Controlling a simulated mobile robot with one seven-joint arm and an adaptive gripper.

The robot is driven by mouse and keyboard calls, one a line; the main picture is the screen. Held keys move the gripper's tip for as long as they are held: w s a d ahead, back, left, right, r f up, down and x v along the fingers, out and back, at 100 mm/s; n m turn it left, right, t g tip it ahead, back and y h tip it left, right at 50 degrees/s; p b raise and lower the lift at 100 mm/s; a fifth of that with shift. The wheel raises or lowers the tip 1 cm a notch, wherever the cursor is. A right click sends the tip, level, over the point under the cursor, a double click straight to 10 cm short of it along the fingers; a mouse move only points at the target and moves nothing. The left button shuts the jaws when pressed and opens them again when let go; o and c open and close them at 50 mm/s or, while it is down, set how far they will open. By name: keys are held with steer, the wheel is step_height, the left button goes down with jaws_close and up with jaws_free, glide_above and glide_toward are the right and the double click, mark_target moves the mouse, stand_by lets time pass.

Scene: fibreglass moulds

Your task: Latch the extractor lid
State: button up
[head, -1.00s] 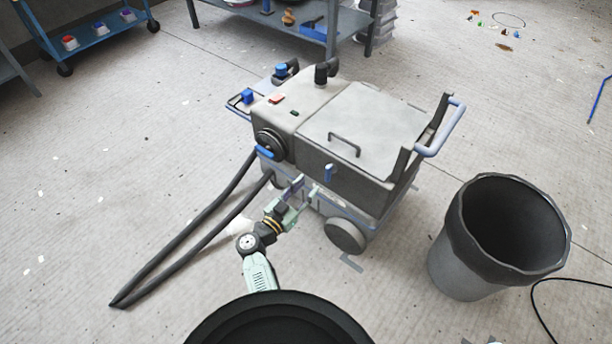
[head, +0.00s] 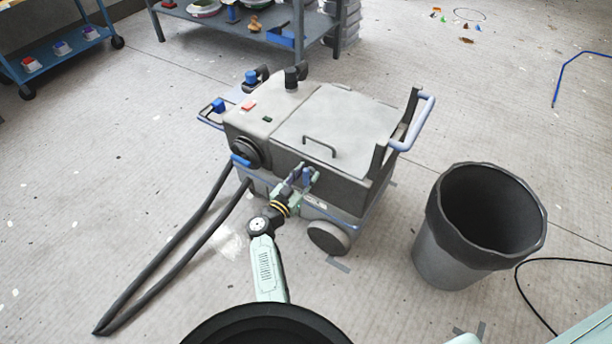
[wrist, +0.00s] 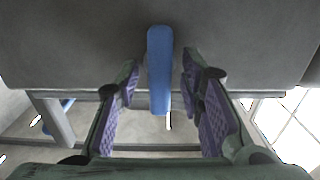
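The extractor (head: 262,176) is a grey wheeled machine in the middle of the head view. Its lid (head: 340,118), a light grey panel with a dark bar handle (head: 320,146), lies flat and looks closed. A blue latch (head: 306,177) is on the front face below the lid; in the wrist view the latch (wrist: 159,70) hangs as an upright blue bar. My gripper (head: 298,175) is at the front face by the latch. In the wrist view my gripper (wrist: 159,90) is open, its purple-padded fingers on either side of the latch, with gaps showing on both sides.
A grey bin (head: 478,225) with a dark liner stands right of the extractor. Two dark hoses (head: 165,265) run to the floor at left. A shelf table (head: 245,25) and a blue cart (head: 60,48) stand behind. A black cable (head: 530,290) lies at right.

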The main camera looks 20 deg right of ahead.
jaws_close()
stand_by(0.4)
steer(key=shift+m, duration=0.4)
steer(key=m+p, duration=0.1)
steer(key=m, duration=0.2)
steer(key=shift+s+m, duration=0.15)
steer(key=shift+m, duration=0.25)
steer(key=m, duration=0.4)
steer(key=shift+s+d+f, duration=0.1)
steer(key=shift+d+f, duration=0.05)
steer(key=m+b, duration=0.1)
steer(key=m, duration=0.4)
steer(key=shift+f, duration=0.15)
steer(key=m+b, duration=0.1)
steer(key=m, duration=0.3)
steer(key=shift+s+f, duration=0.1)
steer(key=shift+f, duration=0.05)
steer(key=shift+m, duration=0.3)
